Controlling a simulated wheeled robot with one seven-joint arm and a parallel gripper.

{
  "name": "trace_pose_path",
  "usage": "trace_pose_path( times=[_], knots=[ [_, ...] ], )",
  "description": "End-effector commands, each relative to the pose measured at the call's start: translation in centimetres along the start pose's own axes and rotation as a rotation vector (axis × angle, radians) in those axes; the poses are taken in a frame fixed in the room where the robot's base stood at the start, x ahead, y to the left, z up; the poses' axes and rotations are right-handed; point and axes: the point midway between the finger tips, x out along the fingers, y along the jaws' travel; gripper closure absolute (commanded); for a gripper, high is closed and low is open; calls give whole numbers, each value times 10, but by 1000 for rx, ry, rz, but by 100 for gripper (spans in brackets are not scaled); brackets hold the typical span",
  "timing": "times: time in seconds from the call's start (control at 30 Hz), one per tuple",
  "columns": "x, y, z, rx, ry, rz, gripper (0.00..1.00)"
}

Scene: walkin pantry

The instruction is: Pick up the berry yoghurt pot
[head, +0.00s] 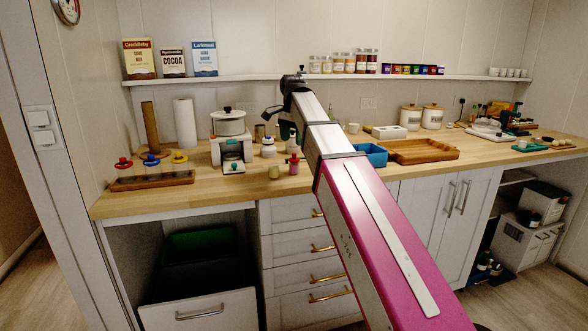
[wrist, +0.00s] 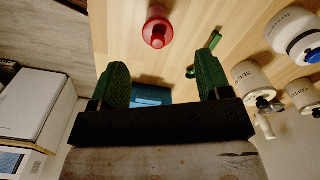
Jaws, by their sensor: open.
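A small pink-red pot or bottle (head: 293,165) stands upright near the front edge of the wooden counter, left of my arm in the head view. It fits the berry yoghurt pot best, but I cannot read a label. In the wrist view what looks like the same red thing (wrist: 157,27) is at the top centre, beyond the fingertips and apart from them. My gripper (wrist: 163,72) shows two green fingers spread wide with nothing held between them. In the head view my arm hides part of the counter.
A white pot on a stand (head: 229,124) is behind. A blue tray (head: 372,155) and a wooden tray (head: 425,151) lie to the right. Canisters (wrist: 252,82) line the right of the wrist view.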

Motion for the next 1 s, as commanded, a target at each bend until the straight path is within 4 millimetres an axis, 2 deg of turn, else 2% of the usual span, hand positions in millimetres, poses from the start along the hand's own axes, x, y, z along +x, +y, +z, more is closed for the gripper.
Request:
trace_pose_path(
  times=[0.2, 0.47, 0.73, 1.0],
  knots=[
    [33, 1, 0, 0, -1, 2, 29],
    [50, 2, 0, 0, 0, 1, 29],
    [86, 5, -2, 0, -1, 1, 29],
    [92, 4, -2, 0, 0, 0, 29]
  ],
)
